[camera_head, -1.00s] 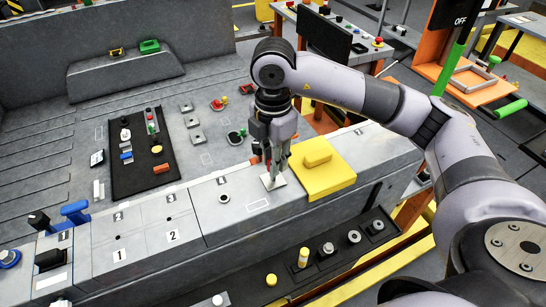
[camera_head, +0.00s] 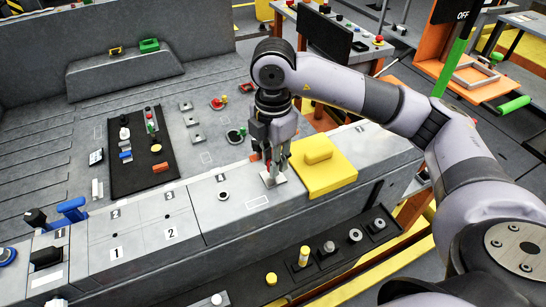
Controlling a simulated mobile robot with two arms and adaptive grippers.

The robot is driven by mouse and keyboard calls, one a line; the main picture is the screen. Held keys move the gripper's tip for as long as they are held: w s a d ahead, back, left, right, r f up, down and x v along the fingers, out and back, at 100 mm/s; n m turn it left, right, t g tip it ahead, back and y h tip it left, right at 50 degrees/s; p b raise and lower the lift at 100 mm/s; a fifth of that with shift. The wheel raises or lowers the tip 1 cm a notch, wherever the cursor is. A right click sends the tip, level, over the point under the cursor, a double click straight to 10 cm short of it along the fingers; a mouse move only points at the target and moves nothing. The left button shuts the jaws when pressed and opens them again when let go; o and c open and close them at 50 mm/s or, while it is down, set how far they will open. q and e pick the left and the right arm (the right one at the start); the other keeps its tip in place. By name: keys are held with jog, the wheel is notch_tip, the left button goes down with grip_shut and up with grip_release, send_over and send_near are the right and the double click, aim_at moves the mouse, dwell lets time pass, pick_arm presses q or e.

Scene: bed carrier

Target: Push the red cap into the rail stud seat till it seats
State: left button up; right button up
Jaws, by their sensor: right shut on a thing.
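My right gripper (camera_head: 271,178) points straight down at the top of the grey rail (camera_head: 215,208). It is shut, with a small bit of red (camera_head: 266,166) showing between its fingers; most of the red cap is hidden by them. The fingertips are at a light square plate (camera_head: 276,182) on the rail, where the stud seat itself is hidden. I cannot tell whether the cap touches the seat. My left gripper is not in view.
A yellow block (camera_head: 322,174) stands on the rail just right of the gripper. A black mat (camera_head: 146,150) with small coloured parts lies on the bed behind. A dark tray (camera_head: 300,285) with knobs runs along the front. Blue handles (camera_head: 70,209) stand at the left.

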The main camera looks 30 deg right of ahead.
jog(key=shift+f+b, duration=0.85)
jog(key=shift+f, duration=0.2)
jog(key=shift+r, duration=0.15)
jog(key=shift+r+p, duration=1)
jog(key=shift+r, duration=0.3)
jog(key=shift+b, duration=0.35)
dwell(0.6)
jog(key=shift+f+b, duration=1.2)
jog(key=shift+f, duration=0.25)
jog(key=o, duration=0.8)
jog(key=shift+r, duration=0.1)
